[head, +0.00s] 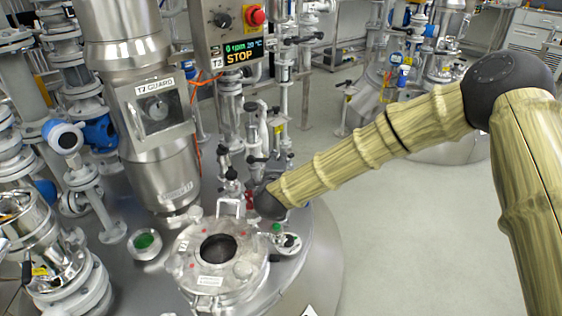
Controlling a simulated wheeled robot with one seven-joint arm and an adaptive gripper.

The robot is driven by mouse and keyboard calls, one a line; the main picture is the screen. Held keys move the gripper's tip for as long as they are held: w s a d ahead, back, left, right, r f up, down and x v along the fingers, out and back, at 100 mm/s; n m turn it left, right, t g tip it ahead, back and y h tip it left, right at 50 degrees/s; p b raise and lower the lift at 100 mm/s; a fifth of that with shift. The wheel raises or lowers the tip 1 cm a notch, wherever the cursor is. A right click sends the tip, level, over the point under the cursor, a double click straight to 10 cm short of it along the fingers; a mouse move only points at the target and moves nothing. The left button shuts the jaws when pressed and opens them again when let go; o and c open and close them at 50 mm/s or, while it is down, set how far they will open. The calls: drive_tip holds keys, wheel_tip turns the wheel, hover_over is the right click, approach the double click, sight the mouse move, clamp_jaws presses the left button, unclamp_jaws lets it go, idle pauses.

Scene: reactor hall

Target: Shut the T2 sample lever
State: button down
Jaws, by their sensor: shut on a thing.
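The T2 vessel's steel top (325,240) fills the lower left of the head view. My arm reaches in from the right, and its dark wrist end (268,204) is low over the vessel top, at the pipe fittings behind the open hatch. My gripper (265,180) is small and mostly hidden among these fittings. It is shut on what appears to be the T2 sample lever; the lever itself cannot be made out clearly. A small red part (249,201) shows just left of my wrist. How far the lever is turned cannot be told.
A round open hatch (215,285) with a raised handle stands in front of my wrist. A green-topped fitting (277,229) is close to its right. The T2 panel (232,35) reads STOP, with a red button. The T2 GUARD column (165,165) stands left.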

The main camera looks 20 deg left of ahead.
drive_tip(key=c, duration=1.5)
unclamp_jaws()
drive_tip(key=shift+o, duration=0.2)
drive_tip(key=shift+s, duration=0.1)
drive_tip(key=v, duration=1.2)
drive_tip(key=shift+f, duration=0.1)
